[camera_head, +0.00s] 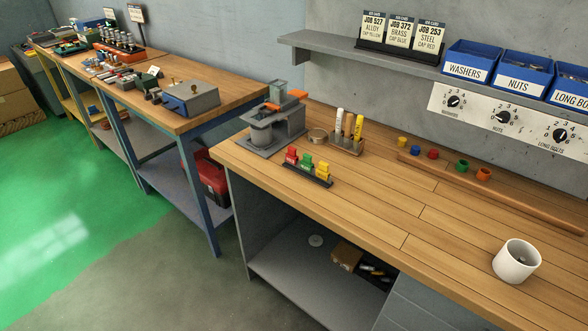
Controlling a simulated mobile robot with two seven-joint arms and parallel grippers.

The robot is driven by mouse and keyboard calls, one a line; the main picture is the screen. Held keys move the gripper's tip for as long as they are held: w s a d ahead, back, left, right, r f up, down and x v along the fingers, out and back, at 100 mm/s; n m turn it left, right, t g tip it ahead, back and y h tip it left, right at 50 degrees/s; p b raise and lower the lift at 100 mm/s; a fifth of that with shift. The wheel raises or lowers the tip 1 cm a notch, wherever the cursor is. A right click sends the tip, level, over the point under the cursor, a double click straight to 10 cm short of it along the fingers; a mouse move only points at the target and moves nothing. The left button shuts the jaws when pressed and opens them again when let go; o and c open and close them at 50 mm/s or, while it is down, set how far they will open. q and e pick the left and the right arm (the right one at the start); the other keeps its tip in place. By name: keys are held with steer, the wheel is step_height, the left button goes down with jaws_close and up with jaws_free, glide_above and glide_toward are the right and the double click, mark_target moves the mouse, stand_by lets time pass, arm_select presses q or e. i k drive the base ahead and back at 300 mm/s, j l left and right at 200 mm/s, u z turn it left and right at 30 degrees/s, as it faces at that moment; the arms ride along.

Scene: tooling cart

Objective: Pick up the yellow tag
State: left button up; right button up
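The yellow tag (323,170) stands in a dark rack (307,176) on the wooden workbench, at the right end of a row. A green tag (306,163) and a red tag (291,155) stand in the same rack to its left. All three look upright. Neither of my grippers is in view, and nothing touches the yellow tag.
A grey machine (272,125) with an orange handle stands left of the rack. Behind it is a holder with markers (346,132). A white cup (516,261) stands at the front right. The bench between rack and cup (415,210) is clear.

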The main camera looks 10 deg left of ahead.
mark_target(322, 172)
steer(key=z, duration=1.5)
steer(key=u, duration=1.5)
steer(key=i+j+z, duration=0.1)
steer(key=j, duration=0.35)
steer(key=i+j+z, duration=0.15)
steer(key=j, duration=0.3)
steer(key=i+j+z, duration=0.1)
steer(key=j, duration=0.35)
steer(key=i+j+z, duration=0.15)
steer(key=j, duration=0.3)
